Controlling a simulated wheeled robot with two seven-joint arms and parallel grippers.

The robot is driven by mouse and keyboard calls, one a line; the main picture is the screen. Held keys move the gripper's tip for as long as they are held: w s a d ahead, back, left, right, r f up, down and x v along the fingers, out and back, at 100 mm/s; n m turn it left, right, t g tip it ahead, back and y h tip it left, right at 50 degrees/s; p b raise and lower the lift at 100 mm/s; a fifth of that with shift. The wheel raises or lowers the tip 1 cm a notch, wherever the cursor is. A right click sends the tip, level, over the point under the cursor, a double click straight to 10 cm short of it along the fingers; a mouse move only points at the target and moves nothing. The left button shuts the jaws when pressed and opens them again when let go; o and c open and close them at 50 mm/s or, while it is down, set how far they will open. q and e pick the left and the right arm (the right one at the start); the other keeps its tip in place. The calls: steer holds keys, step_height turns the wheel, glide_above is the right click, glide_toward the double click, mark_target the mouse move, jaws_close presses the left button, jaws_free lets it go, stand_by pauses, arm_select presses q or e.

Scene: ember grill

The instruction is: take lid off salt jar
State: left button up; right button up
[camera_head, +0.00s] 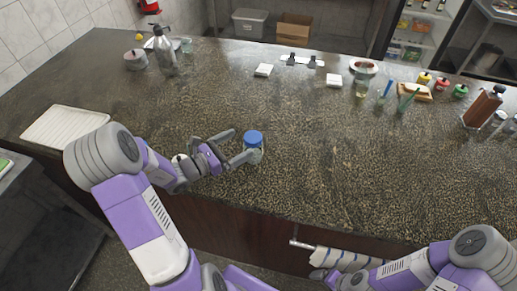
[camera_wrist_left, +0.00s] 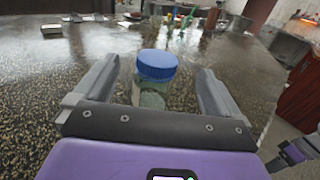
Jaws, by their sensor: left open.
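The salt jar (camera_head: 254,155) is a small clear jar with pale contents, standing upright on the dark speckled counter. Its blue lid (camera_head: 252,138) sits on top. My left gripper (camera_head: 238,147) reaches in from the left and is open. In the left wrist view, the jar (camera_wrist_left: 152,97) with its blue lid (camera_wrist_left: 157,64) stands between the two spread fingers of the left gripper (camera_wrist_left: 158,88), with a gap visible on each side. My right arm is low at the right in the head view; the small grey end near the towel (camera_head: 345,258) is partly out of clear view.
A white ribbed tray (camera_head: 62,127) lies on the counter at the left. A spray bottle (camera_head: 164,52) and a pot (camera_head: 135,60) stand at the back left. The counter around the salt jar is clear.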

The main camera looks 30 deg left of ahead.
mark_target(245, 146)
arm_select(q)
steer(key=f+b, duration=0.1)
steer(key=w+f+b, duration=0.1)
steer(key=f, duration=0.1)
steer(key=shift+w+f, duration=0.1)
steer(key=shift+f, duration=0.2)
steer(key=shift+w+d+b, duration=0.3)
steer(key=shift+w+d, duration=0.05)
steer(key=shift+w, duration=0.15)
steer(key=x, duration=0.3)
steer(key=f+b+x, duration=0.1)
steer(key=x, duration=0.1)
steer(key=shift+w+d, duration=0.2)
steer(key=shift+d, duration=0.05)
steer(key=shift+w+d, duration=0.15)
steer(key=shift+w, duration=0.2)
arm_select(e)
steer(key=f, duration=0.2)
steer(key=w+f, duration=0.1)
steer(key=f, duration=0.1)
steer(key=shift+f, duration=0.2)
arm_select(q)
steer(key=c, duration=1.2)
